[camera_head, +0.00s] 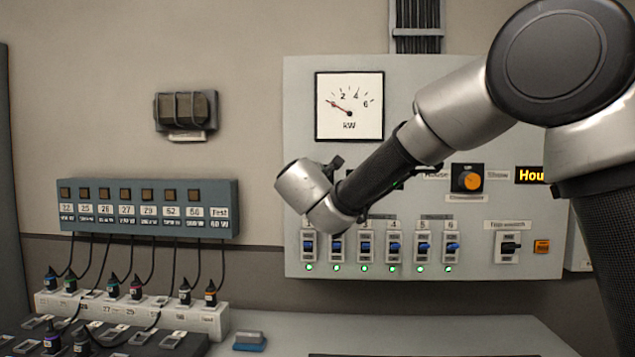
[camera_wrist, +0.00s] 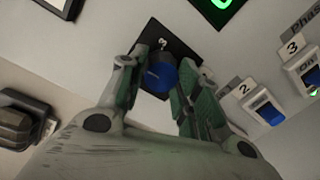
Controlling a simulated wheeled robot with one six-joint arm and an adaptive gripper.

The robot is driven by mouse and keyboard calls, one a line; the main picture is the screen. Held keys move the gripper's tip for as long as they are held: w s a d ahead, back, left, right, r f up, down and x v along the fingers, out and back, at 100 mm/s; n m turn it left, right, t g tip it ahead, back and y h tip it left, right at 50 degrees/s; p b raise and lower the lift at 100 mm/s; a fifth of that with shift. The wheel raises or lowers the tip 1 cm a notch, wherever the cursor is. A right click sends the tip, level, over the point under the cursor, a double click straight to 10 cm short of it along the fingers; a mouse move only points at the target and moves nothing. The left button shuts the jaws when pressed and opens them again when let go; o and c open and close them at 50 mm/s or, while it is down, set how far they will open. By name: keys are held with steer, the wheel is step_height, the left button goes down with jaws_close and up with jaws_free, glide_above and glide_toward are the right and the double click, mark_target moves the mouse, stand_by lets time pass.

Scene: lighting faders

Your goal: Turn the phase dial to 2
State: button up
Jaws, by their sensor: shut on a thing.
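The phase dial (camera_wrist: 160,78) is a blue knob on a black square plate (camera_wrist: 181,45), seen in the wrist view. In the head view my wrist covers the dial, at the left part of the grey panel (camera_head: 430,110), and my fingers are mostly hidden.
Below the dial, a row of blue switches (camera_head: 393,247) with green lights runs along the panel. A kW meter (camera_head: 349,106) sits above. An orange knob (camera_head: 466,178) and a trip switch (camera_head: 509,246) are to the right. A dark display with green (camera_wrist: 216,8) is near the dial.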

steer(key=shift+m, duration=0.6)
steer(key=o, duration=1)
steer(key=shift+o, duration=0.2)
steer(key=s, duration=1.2)
steer(key=shift+a+r, duration=0.35)
